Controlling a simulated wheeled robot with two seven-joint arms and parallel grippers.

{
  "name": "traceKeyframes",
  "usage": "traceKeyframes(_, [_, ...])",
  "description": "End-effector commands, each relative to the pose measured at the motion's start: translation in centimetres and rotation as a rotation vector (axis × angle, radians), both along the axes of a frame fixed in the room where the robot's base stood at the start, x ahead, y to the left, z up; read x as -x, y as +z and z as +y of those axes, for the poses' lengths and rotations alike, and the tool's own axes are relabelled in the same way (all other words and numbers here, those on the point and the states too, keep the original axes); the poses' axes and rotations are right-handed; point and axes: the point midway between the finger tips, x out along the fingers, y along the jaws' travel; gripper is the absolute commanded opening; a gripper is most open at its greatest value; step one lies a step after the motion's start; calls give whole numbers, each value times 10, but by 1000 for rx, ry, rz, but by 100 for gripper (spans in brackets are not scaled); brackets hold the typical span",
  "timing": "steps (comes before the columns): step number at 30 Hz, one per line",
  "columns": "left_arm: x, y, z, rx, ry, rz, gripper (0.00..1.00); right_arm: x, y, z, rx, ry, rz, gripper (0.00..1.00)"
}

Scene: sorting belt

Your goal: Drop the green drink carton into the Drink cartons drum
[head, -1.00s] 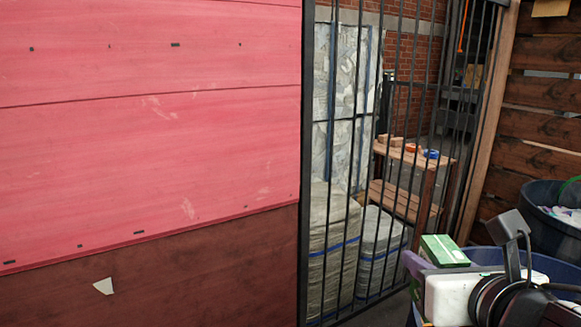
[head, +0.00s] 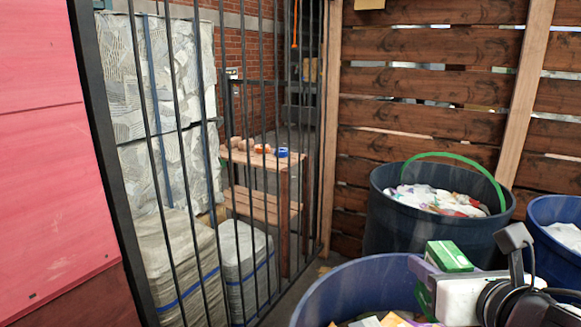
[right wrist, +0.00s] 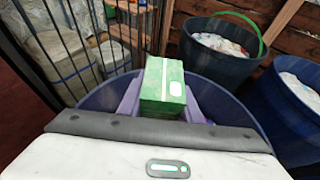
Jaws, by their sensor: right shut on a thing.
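My right gripper (head: 424,270) is shut on the green drink carton (head: 449,256), a green box with a white stripe and label. The carton also shows in the right wrist view (right wrist: 162,88), between the purple fingers. It is held above a blue drum (head: 345,283) at the bottom of the head view, with cartons and paper-like pieces inside. In the right wrist view the drum's rim (right wrist: 95,92) lies behind and around the carton. No drum label is readable. My left gripper is not in view.
A dark drum (head: 400,232) with a green hoop and mixed white waste stands behind. Another blue drum (head: 551,247) is at the right edge. A barred gate (head: 163,160) and a plank wall (head: 430,90) close off the back. Wrapped bales (head: 180,262) stand behind the bars.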

Motion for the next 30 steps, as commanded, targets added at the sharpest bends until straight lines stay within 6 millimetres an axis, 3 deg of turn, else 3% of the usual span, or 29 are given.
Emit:
traceKeyframes(1, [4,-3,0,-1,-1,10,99,-3,-12,-14,5,-2,8,11])
traceKeyframes(6, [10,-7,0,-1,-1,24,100,-10,-36,-46,10,42,4,11])
traceKeyframes(12, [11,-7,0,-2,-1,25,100,-9,-52,-67,22,104,2,11])
traceKeyframes(23, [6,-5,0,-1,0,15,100,-9,-66,-71,22,137,1,11])
traceKeyframes(30, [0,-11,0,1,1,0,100,-8,-95,-71,21,136,2,11])
